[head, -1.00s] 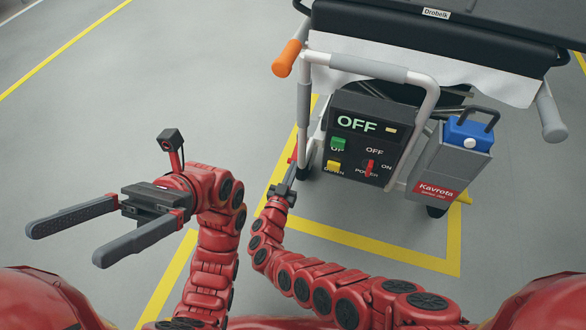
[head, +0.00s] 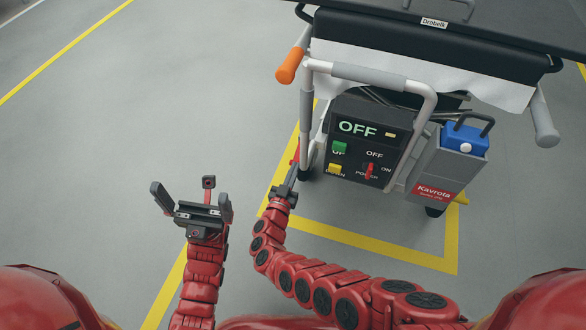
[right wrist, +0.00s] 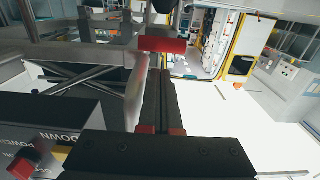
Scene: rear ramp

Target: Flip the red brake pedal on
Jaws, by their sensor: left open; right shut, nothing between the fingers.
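The red brake pedal (head: 296,157) is a small red piece low at the near left leg of the stretcher. In the right wrist view a red bar (right wrist: 163,45), which looks like the pedal, lies across just beyond my fingertips. My right gripper (head: 290,177) is shut and empty, its tips close to the pedal; I cannot tell if they touch. It also shows in the right wrist view (right wrist: 163,80). My left gripper (head: 190,192) is open and empty, over bare floor to the left.
The control box (head: 362,145) reads OFF and has green, yellow and red controls. A grey holder with a blue unit (head: 466,139) hangs to its right. An orange-gripped handle (head: 290,66) sticks out above the pedal. The floor at left is clear.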

